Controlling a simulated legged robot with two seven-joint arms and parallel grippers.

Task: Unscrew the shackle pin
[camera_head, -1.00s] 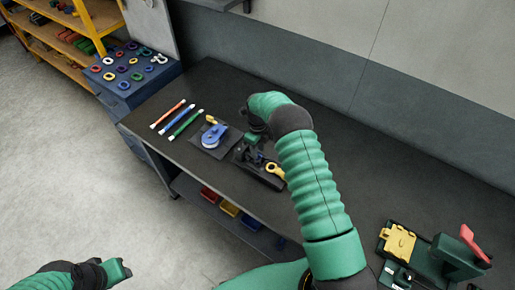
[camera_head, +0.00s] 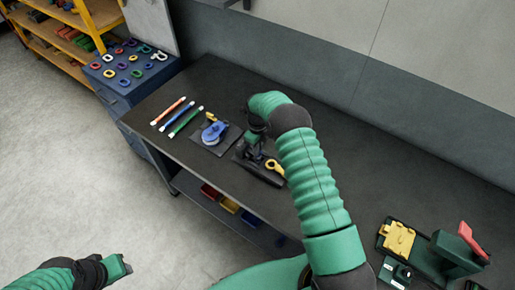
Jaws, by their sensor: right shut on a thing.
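A dark fixture (camera_head: 264,172) with a yellow ring-shaped piece (camera_head: 272,165) on it lies on the workbench. My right gripper (camera_head: 247,146) points down at the far end of this fixture and is shut, apparently on the shackle pin; the pin and shackle are too small and too covered by the wrist to make out. My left gripper (camera_head: 122,267) hangs at the lower left over the floor, away from the bench; its jaw gap is unclear.
A blue and yellow device (camera_head: 214,132) sits on a dark mat left of the fixture. Red, blue and green sticks (camera_head: 178,117) lie beyond it. A green machine (camera_head: 455,255) with a red lever stands at the right. The back of the bench is clear.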

